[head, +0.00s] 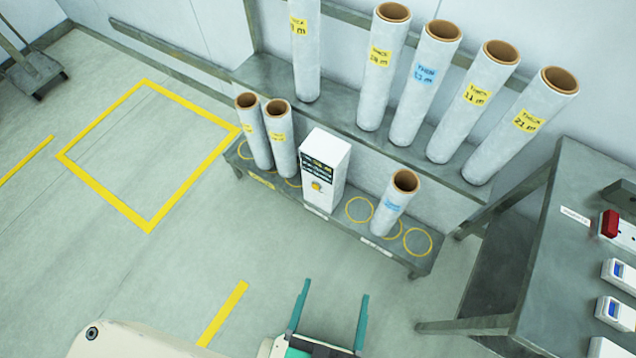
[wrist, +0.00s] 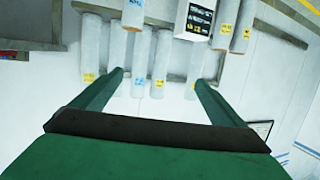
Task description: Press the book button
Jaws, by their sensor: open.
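A white box (head: 325,168) stands on the low grey shelf in the head view, with a dark display panel (head: 317,165) and a small yellow-orange button (head: 317,186) below it. No lettering on the button is readable, so I cannot confirm that it is the book button. The box also shows upside down at the top of the wrist view (wrist: 199,8), with its button not clearly visible. My gripper (head: 334,290) is open and empty, its green fingers apart. It is in front of the low shelf, clear of the box; the wrist view shows its fingers (wrist: 158,77) too.
Two rolls (head: 268,135) stand left of the box and a shorter roll (head: 394,204) right of it. Several tall rolls (head: 424,75) stand on the shelf behind. A grey bench (head: 555,250) at right carries a red-topped device (head: 610,223) and white devices.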

